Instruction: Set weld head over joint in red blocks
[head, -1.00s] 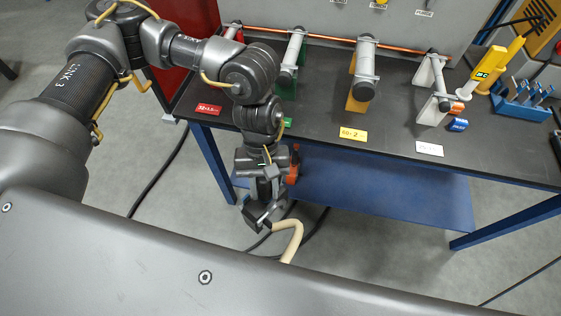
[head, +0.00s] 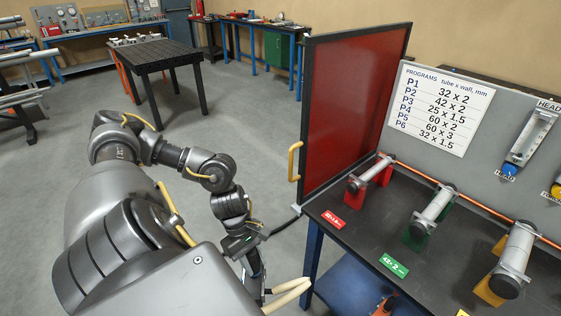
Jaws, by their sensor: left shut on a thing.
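The red blocks (head: 382,174) stand at the back left of the bench and carry a short grey tube (head: 366,177). The seam of the joint is too small to make out. My left gripper (head: 254,268) points down in front of the bench's left end, apart from the red blocks. It is shut on the dark weld head (head: 258,288), which is mostly hidden by the gripper and cut by the bottom edge. A cream hose (head: 287,287) runs beside it. My right gripper is out of view.
A red screen (head: 350,110) with a cream handle stands at the bench's left end. Green blocks (head: 416,236) and yellow blocks (head: 488,292) carry other tubes to the right. An orange bar (head: 458,195) runs behind them. Open floor (head: 250,120) lies left.

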